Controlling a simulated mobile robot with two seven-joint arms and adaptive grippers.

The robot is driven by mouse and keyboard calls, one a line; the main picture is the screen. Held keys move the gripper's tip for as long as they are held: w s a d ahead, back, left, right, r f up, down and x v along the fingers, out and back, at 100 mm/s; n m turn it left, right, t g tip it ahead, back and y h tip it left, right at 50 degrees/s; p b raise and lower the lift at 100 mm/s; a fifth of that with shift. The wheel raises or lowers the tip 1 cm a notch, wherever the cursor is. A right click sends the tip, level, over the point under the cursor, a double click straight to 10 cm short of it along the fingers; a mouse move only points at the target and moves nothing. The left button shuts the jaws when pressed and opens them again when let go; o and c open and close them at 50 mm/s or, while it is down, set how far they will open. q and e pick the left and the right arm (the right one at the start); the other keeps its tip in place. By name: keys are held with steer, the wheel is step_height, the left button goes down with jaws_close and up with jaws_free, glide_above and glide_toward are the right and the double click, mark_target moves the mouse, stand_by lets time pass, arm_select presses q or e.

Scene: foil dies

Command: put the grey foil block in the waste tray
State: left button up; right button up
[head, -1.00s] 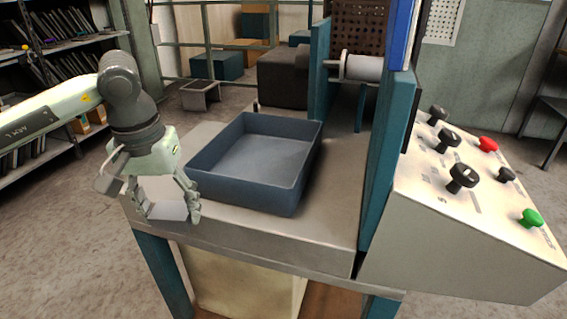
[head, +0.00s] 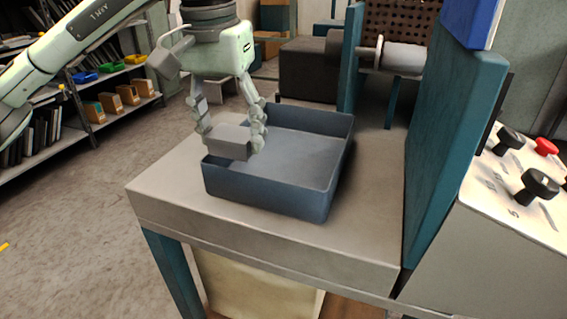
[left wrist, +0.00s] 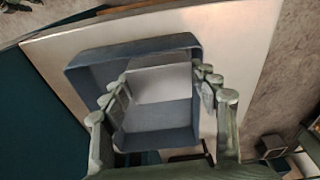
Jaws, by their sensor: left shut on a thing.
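The grey foil block (head: 229,142) is held between the fingers of my left gripper (head: 232,138), which is shut on it. In the head view the block is raised at the left part of the blue-grey waste tray (head: 325,195), overlapping its left rim. In the left wrist view the block (left wrist: 160,84) sits between the fingertips (left wrist: 163,90), with the tray (left wrist: 85,78) below and around it. The tray's visible floor is bare. The exact height of the block above the tray is hard to tell. My right gripper is not in view.
The tray stands on a metal table (head: 165,185). A teal upright panel (head: 440,150) and a roller (head: 400,58) stand to its right. A control panel (head: 520,200) with black and red knobs is at far right. Shelves (head: 120,110) stand behind at left.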

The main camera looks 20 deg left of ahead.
arm_select(q)
steer(key=w+d+f, duration=0.1)
steer(key=w, duration=0.1)
steer(key=w+d+f, duration=0.3)
steer(key=w, duration=0.1)
steer(key=shift+w+d+f, duration=0.1)
steer(key=shift+d+f, duration=0.2)
steer(key=shift+w+d+f+p, duration=0.1)
steer(key=shift+w+f+p, duration=0.1)
steer(key=shift+p, duration=0.1)
step_height(320, 180, down, 3)
steer(key=shift+s+f, duration=0.1)
steer(key=shift+f, duration=0.5)
steer(key=o, duration=0.7)
steer(key=shift+o, duration=0.7)
steer(key=shift+r, duration=0.35)
step_height(320, 180, up, 12)
steer(key=s, duration=0.1)
steer(key=shift+s+f+p, duration=0.2)
steer(key=shift+p, duration=0.2)
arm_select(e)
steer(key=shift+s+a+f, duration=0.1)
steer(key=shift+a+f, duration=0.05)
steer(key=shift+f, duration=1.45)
